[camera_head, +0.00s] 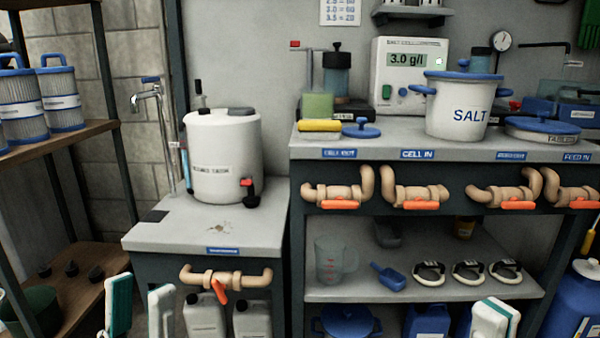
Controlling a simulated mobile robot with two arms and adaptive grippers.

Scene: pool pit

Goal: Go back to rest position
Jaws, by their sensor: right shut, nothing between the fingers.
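My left gripper (139,305) shows at the bottom left, below the front of the small left bench (160,236). Its two white and teal fingers stand apart with nothing seen between them, so it is open. My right gripper (492,318) shows at the bottom right, in front of the lower part of the main bench. Its fingers are together and hold nothing. Both grippers are low in the picture, and the rest of each arm is out of view.
A white tank (222,155) stands on the left bench. The main bench carries a salt pot (457,108) and a controller box (405,75). Pipes with orange-handled valves (337,204) stick out in front. A lower shelf holds a jug (333,260) and blue scoop (388,277).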

